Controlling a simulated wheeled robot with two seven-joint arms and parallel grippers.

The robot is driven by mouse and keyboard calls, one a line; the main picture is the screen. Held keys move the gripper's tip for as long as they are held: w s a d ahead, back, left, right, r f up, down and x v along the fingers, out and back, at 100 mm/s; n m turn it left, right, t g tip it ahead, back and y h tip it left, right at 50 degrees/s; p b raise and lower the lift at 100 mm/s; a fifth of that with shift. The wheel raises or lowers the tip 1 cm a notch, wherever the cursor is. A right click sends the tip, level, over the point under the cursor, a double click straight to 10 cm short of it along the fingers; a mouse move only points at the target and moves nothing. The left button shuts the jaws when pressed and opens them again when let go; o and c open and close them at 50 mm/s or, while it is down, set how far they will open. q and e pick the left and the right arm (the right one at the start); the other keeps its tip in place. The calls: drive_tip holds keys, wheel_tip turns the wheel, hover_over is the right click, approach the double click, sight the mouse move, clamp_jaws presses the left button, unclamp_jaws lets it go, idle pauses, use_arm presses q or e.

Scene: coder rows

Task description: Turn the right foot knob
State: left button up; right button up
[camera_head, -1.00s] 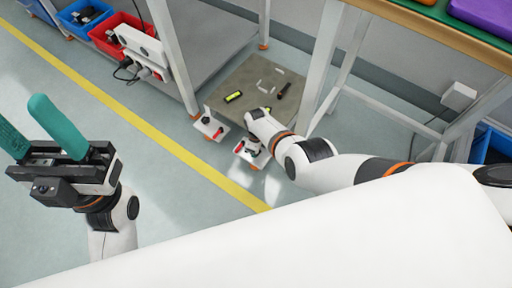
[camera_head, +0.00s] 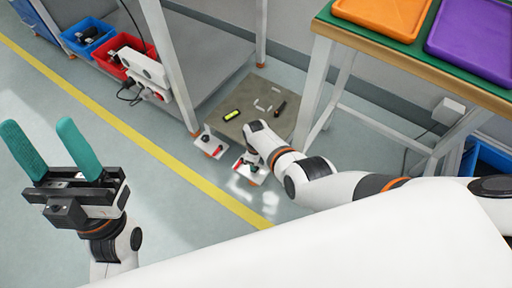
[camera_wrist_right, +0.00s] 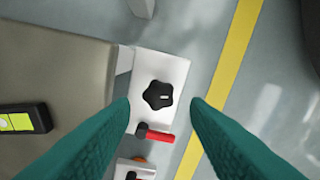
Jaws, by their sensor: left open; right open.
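The right foot (camera_head: 257,175) is a small white plate at the near edge of a grey board, partly hidden by my right arm in the head view. My left gripper (camera_head: 52,150) is open and empty at the far left, away from the feet.
The left foot (camera_head: 208,145) stands nearby with its own red lever. The grey board (camera_head: 255,92) bears a yellow-green level (camera_head: 231,115). A yellow floor line (camera_head: 150,138) crosses the open floor at left.

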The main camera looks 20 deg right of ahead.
use_arm(q)
drive_tip(key=w+f+g+y+p, duration=0.4)
drive_tip(key=w+f+g, duration=0.6)
drive_tip(key=f+g, duration=0.2)
drive_tip(key=shift+w+d+f+g, duration=0.15)
drive_tip(key=shift+w+d+g, duration=0.2)
drive_tip(key=shift+g, duration=0.15)
use_arm(e)
wheel_tip(320, 180, up, 7)
drive_tip(key=shift+s+f, duration=0.15)
drive_tip(key=shift+f, duration=0.05)
drive_tip(key=shift+d, duration=0.1)
